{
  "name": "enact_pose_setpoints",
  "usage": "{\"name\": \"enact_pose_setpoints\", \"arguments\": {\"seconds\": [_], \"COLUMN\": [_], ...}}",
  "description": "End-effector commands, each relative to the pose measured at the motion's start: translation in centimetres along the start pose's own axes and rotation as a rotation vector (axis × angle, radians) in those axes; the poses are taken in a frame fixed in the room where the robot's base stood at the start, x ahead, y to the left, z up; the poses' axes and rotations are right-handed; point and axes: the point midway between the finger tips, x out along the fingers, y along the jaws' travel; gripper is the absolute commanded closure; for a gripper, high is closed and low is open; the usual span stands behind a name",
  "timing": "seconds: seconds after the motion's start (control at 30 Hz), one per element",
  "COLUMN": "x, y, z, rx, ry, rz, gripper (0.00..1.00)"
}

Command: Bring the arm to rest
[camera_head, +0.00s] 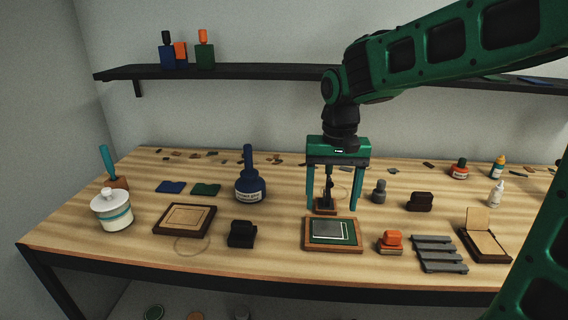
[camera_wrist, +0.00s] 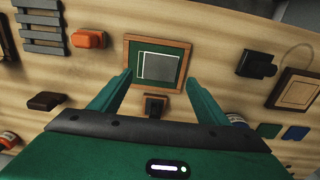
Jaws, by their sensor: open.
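My gripper (camera_head: 333,202) is green with two straight fingers. It is open and points down over the table, with nothing held between its fingers. In the wrist view the two fingertips (camera_wrist: 159,78) are spread wide on either side of a small dark stand (camera_wrist: 155,105). In the head view a dark upright tool (camera_head: 328,186) on a small wooden base shows between the fingers; I cannot tell its exact distance from them. A wooden-framed green pad with a grey plate (camera_head: 331,234) lies just in front of the gripper. My green arm reaches in from the upper right.
Near the gripper are a dark grey knob (camera_head: 379,191), a brown block (camera_head: 419,201), an orange stamp (camera_head: 390,241), a slatted grey rack (camera_head: 439,253) and a blue bottle (camera_head: 249,182). A white jar (camera_head: 111,210) stands at left. A dark shelf (camera_head: 265,71) runs along the wall behind.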

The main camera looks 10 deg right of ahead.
Motion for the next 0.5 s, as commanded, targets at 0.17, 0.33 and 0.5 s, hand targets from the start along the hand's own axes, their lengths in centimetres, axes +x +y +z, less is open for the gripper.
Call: {"name": "enact_pose_setpoints", "arguments": {"seconds": [0.17, 0.33, 0.5], "x": [0.0, 0.8, 2.5], "y": [3.9, 12.7, 19.5], "z": [1.0, 4.9, 10.6], "rx": [0.037, 0.12, 0.192], "ry": [0.005, 0.009, 0.002], "rz": [0.006, 0.014, 0.009], "gripper": [0.31, 0.31, 0.31]}}
